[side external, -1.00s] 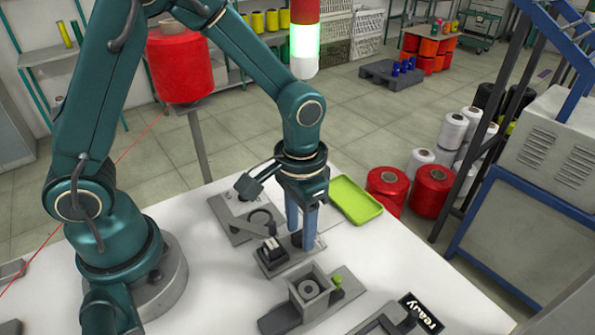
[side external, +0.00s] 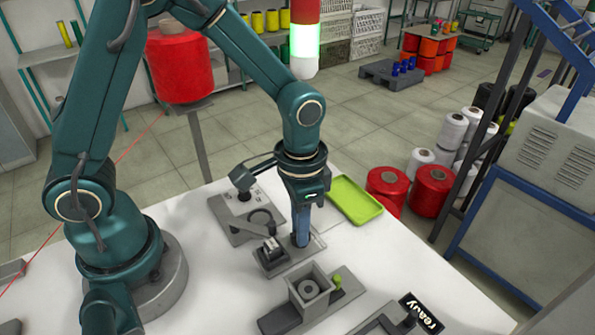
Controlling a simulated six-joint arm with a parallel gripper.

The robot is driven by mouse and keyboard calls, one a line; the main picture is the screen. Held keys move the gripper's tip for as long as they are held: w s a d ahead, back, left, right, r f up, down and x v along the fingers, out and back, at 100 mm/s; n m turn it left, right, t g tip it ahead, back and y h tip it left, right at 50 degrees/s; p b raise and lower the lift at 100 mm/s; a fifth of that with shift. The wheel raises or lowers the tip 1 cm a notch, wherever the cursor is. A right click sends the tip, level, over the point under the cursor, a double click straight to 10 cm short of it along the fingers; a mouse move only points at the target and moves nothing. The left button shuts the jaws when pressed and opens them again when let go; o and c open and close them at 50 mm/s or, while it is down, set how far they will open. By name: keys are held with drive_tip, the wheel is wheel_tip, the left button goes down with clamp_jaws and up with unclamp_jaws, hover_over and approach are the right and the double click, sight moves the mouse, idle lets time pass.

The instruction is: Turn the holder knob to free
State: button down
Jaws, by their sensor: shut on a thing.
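My gripper (side external: 301,240) points straight down over the table, its blue fingers shut on the holder knob. The fingers line up one behind the other and hide nearly all of the knob, so its setting cannot be read. The holder (side external: 271,262) is a small grey block with a dark and pale part on top. It sits just left of the fingertips.
A grey bracket with a ring (side external: 262,220) lies behind the holder. A square grey housing (side external: 309,291) with a round part inside stands in front, a green knob (side external: 337,280) beside it. A green tray (side external: 354,200) and a "ready" sign (side external: 421,312) are to the right.

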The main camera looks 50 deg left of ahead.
drive_tip(key=m, duration=0.4)
drive_tip(key=shift+m, duration=2.5)
drive_tip(key=c, duration=0.9)
unclamp_jaws()
drive_tip(key=shift+r, duration=2.6)
drive_tip(key=shift+w, duration=0.1)
